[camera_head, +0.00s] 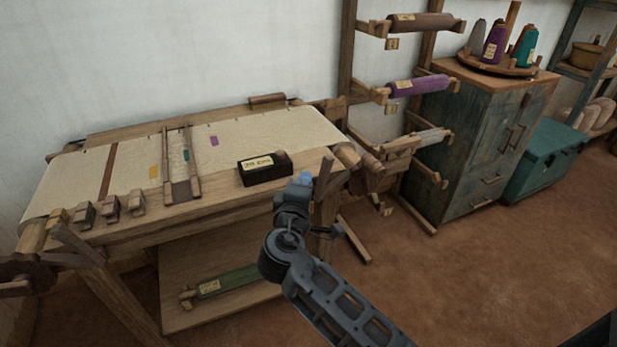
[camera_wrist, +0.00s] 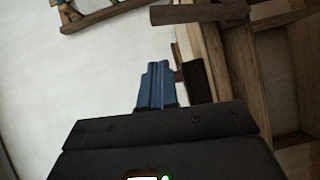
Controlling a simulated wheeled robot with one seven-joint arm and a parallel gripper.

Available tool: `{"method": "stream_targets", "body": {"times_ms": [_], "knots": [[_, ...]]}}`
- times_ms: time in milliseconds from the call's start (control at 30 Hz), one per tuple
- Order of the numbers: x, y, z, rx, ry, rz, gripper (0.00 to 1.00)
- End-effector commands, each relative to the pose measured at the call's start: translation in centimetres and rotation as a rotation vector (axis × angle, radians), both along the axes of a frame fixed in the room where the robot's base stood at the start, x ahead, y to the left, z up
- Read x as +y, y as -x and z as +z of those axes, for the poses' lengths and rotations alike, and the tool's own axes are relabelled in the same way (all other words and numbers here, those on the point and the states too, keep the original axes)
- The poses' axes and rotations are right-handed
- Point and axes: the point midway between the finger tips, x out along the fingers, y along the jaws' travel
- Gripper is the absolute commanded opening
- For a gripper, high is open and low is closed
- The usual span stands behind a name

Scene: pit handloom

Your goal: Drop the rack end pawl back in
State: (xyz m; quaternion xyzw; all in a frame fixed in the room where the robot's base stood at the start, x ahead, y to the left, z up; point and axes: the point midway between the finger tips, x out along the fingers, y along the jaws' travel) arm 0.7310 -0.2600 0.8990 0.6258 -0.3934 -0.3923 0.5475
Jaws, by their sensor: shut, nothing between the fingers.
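My gripper (camera_head: 303,178) is at the right front of the loom, beside its right end, with the arm reaching up from below. In the wrist view its blue fingers (camera_wrist: 156,84) are together and hold nothing. A dark brown wooden piece (camera_wrist: 197,80) shows just right of the fingertips; I cannot tell whether they touch. A dark bar (camera_wrist: 200,13) lies farther off at the top. The wooden rack (camera_head: 346,60) stands behind the loom's right end and carries several rolls. I cannot clearly pick out the pawl in either view.
The loom's cream cloth (camera_head: 250,133) spans its top, with a black labelled box (camera_head: 264,169) at the front edge. A purple roll (camera_head: 417,86) sits on the rack. A cabinet (camera_head: 480,135) and teal chest (camera_head: 545,158) stand right. The floor at lower right is clear.

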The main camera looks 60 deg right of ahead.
Motion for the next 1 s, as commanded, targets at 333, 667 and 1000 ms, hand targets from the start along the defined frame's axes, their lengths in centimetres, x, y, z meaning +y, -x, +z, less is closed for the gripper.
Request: {"method": "stream_targets", "body": {"times_ms": [333, 667, 1000], "knots": [[4.8, 2.0, 0.5, 0.0, 0.0, 0.001, 0.0], [5.4, 2.3, 0.6, 0.0, -0.001, 0.0, 0.0], [5.3, 2.3, 0.6, 0.0, 0.0, 0.0, 0.0]]}}
